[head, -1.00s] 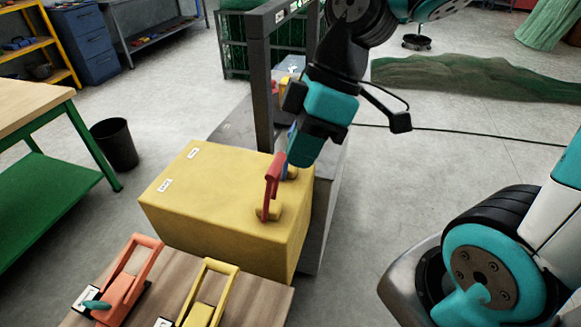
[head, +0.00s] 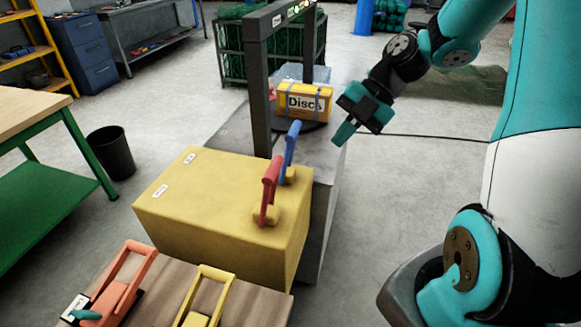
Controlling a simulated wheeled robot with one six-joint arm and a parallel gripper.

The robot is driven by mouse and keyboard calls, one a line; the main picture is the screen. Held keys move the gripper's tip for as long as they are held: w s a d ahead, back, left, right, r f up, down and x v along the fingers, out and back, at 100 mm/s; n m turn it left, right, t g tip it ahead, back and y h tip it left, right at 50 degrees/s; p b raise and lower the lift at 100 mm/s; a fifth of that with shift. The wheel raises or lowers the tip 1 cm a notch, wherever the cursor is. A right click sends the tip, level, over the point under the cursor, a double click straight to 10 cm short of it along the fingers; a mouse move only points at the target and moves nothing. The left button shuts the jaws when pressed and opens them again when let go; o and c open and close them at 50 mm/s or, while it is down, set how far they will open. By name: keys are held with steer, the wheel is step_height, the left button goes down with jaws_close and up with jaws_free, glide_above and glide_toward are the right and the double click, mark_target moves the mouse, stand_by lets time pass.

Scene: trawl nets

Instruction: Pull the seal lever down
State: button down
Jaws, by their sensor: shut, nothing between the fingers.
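A red lever (head: 270,186) and a blue lever (head: 289,152) stand on the right side of a yellow box (head: 205,205) in the head view. Both point upward with a slight tilt, the blue one behind the red. Two small white labels lie on the box top. Their print is too small to read, so I cannot tell which lever is the seal lever. My gripper (head: 341,134) is shut and empty. It appears to the right of the blue lever, apart from both levers.
A dark frame (head: 262,90) rises behind the yellow box, over a grey machine bed. A yellow carton (head: 304,102) marked "Discs" sits there. A wooden surface (head: 250,302) with orange and yellow clamp-like handles lies in front. Floor to the right is clear.

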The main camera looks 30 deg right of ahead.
steer(key=shift+a+f, duration=0.1)
steer(key=shift+a, duration=0.05)
steer(key=w+a+f+p, duration=0.3)
steer(key=a+f, duration=0.3)
steer(key=a, duration=0.3)
steer(key=shift+w+f+p, duration=0.2)
steer(key=shift+f+p, duration=0.15)
steer(key=shift+p, duration=0.2)
